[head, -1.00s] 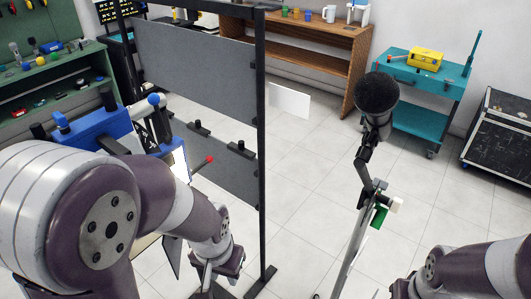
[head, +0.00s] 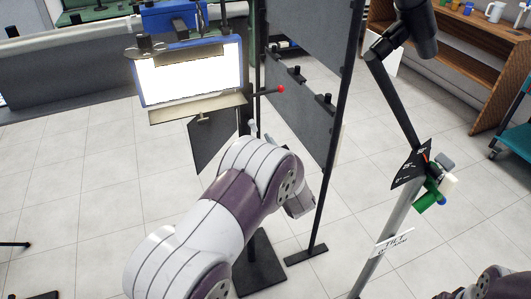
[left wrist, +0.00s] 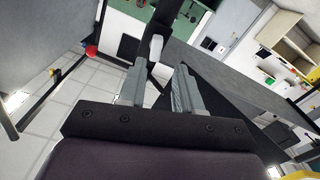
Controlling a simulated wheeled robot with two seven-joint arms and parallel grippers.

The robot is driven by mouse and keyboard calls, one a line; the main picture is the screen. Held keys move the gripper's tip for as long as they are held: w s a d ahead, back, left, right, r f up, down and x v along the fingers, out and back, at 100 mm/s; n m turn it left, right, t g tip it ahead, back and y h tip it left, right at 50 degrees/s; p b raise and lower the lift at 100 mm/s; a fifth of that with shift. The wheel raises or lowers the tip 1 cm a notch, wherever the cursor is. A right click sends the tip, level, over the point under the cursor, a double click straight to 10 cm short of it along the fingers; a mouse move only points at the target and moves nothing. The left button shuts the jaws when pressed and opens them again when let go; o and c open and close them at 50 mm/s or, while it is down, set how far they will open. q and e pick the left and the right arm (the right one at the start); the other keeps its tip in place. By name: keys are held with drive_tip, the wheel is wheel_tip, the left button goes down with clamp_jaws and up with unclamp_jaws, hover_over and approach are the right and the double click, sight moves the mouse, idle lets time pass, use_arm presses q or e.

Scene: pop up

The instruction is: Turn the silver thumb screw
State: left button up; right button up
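A lamp stand at the right of the head view carries a joint with a grey knob (head: 445,161), a pale knob (head: 449,187) and a green handle (head: 427,201). I cannot tell for sure whether any of these is the silver thumb screw. In the head view my left arm mostly hides this gripper. My right gripper is outside the head view; only part of the right arm shows at the lower right.
A lit panel (head: 190,75) and a red-tipped lever (head: 281,89) stand near my left arm. Grey boards on a black frame (head: 335,140) rise between it and the lamp stand. A wooden shelf (head: 463,50) is at the back right. The tiled floor at left is mostly clear.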

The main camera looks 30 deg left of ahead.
sight(255, 128)
use_arm(q)
drive_tip(key=b+x, duration=0.1)
drive_tip(key=x, duration=0.5)
drive_tip(key=shift+w+b, duration=0.35)
drive_tip(key=shift+b, duration=0.05)
drive_tip(key=shift+r, duration=0.1)
clamp_jaws()
drive_tip(key=m, duration=0.2)
drive_tip(key=shift+m, duration=0.3)
drive_tip(key=shift+o, duration=1.2)
unclamp_jaws()
